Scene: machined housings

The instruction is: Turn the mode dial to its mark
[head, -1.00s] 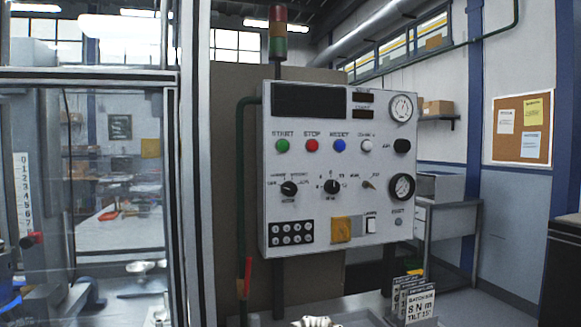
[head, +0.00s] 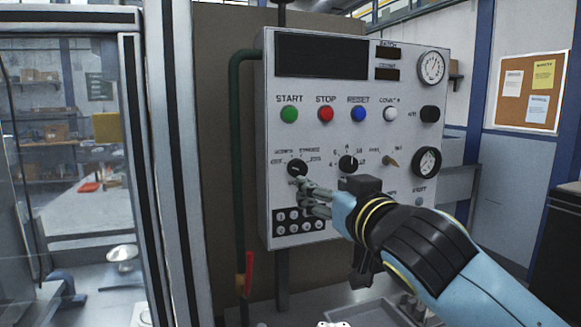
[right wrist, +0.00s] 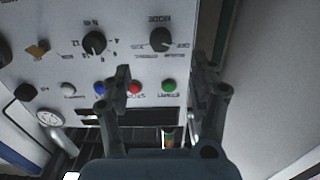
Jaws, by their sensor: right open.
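The mode dial (head: 297,168) is a round black knob at the left of the white control panel (head: 330,90), with printed labels around it. Its pointer is too small to read surely. In the right wrist view, turned upside down, the dial (right wrist: 160,38) shows under the word MODE. My right gripper (head: 307,196) is open and empty, just below and right of the dial, apart from it in the picture. In the right wrist view its two fingers (right wrist: 161,78) stand apart, with the dial beyond the gap between them. My left gripper is in neither view.
A numbered black dial (head: 348,163) and a small selector (head: 391,161) sit right of the mode dial. Push buttons (head: 325,114) line up above. A block of sockets (head: 300,222) lies below. A green pipe (head: 237,150) runs along the panel's left side.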

